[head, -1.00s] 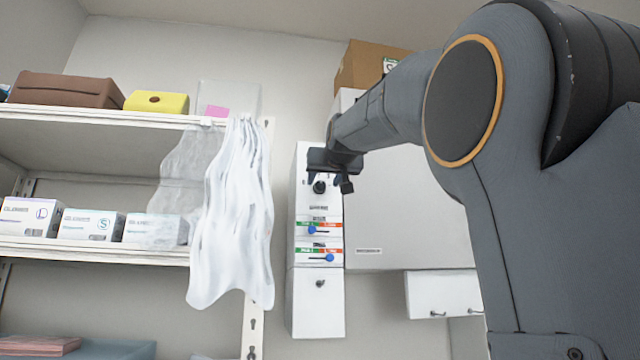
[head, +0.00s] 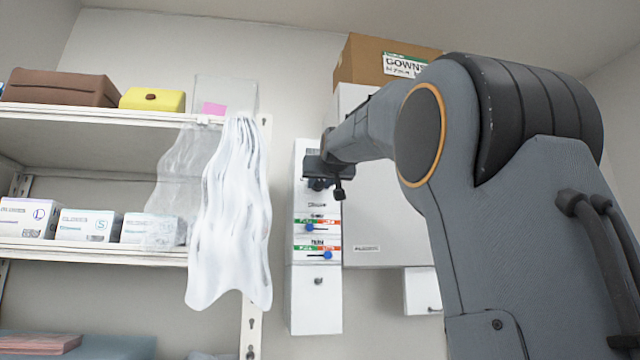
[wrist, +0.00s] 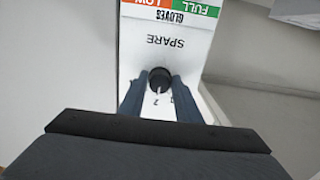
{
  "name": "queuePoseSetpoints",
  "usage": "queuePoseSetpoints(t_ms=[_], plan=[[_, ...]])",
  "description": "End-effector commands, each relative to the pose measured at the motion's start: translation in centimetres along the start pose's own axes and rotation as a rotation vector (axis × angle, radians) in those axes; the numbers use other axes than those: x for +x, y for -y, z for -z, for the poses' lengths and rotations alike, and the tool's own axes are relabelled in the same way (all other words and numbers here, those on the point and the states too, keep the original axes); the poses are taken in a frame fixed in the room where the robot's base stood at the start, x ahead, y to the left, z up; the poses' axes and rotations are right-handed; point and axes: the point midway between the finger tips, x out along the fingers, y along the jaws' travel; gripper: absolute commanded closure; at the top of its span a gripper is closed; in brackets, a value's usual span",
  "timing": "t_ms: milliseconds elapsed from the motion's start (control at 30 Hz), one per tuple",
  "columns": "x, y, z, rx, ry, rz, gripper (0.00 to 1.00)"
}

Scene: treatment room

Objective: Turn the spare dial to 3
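The spare dial (wrist: 160,79) is a round black knob with a white pointer mark, on a white panel (wrist: 205,60) under the upside-down word SPARE in the wrist view. Small numbers are printed beside it, partly hidden between my fingers; I cannot read the setting surely. My gripper (wrist: 158,88) is open, with one blue-grey finger on each side of the dial. Slim gaps seem to show between fingers and knob; contact is unclear. In the head view my gripper (head: 318,183) is at the upper part of the panel and largely covers the dial.
Below the dial are two sliders with blue knobs (head: 309,227) and green-red labels. A white cabinet (head: 380,220) stands right of the panel. A hanging clear plastic sheet (head: 232,220) and shelves (head: 100,250) with boxes are left. A gowns carton (head: 370,62) sits above.

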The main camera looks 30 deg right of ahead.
Motion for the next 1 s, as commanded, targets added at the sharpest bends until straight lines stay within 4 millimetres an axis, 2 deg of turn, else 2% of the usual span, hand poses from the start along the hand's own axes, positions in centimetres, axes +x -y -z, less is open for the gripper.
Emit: queuePoseSetpoints(t_ms=[367,1000], plan=[[-0.01,-0.01,-0.02,0.089,-0.001,0.0,0.92],[-0.03,0.06,0.05,0.52,-0.002,0.0,0.92]])
